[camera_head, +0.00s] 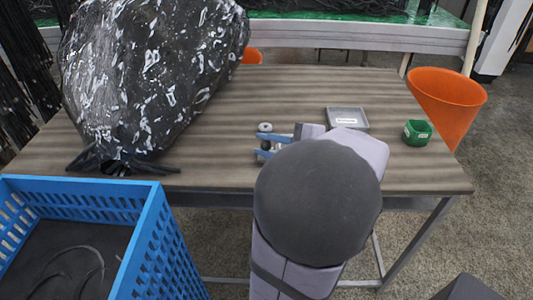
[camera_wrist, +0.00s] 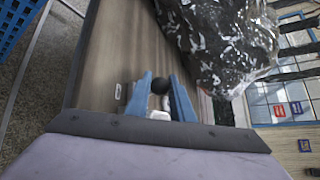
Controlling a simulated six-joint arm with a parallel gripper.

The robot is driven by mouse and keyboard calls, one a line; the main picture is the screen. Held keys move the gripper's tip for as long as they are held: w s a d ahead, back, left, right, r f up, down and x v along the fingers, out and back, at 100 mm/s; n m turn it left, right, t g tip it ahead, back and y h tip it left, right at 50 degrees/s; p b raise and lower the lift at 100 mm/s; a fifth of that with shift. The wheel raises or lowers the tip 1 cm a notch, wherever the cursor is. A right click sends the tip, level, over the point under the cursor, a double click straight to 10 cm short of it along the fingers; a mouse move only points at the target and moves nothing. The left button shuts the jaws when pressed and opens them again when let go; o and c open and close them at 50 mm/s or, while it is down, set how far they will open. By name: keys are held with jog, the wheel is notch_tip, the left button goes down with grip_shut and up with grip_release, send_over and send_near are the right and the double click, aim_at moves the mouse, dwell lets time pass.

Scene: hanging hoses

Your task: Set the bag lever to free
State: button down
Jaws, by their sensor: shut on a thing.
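A lever with a dark round knob (camera_head: 265,127) stands on the wooden table, right of the bag. In the wrist view the knob (camera_wrist: 160,86) shows between the blue fingers, with a pale fitting (camera_wrist: 159,115) below it. My gripper (camera_head: 268,145) is shut on the lever; it also shows in the wrist view (camera_wrist: 161,79). The lever's base and markings are mostly hidden, so its setting cannot be read. The shiny black bag (camera_head: 150,75) with white flecks rests on the table at the left, and fills the upper right in the wrist view (camera_wrist: 228,40).
A blue crate (camera_head: 150,255) with dark hoses stands at the front left. A grey tray (camera_head: 347,118), a green pot (camera_head: 417,132) and an orange bin (camera_head: 450,105) are to the right. The table (camera_head: 300,90) is clear behind my arm.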

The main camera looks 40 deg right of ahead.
jog(key=shift+b, duration=0.35)
jog(key=c, duration=1.5)
grip_release()
jog(key=shift+c, duration=0.2)
jog(key=shift+s, duration=0.15)
jog(key=shift+p+v, duration=0.55)
jog(key=shift+v, duration=3.05)
jog(key=shift+a, duration=0.1)
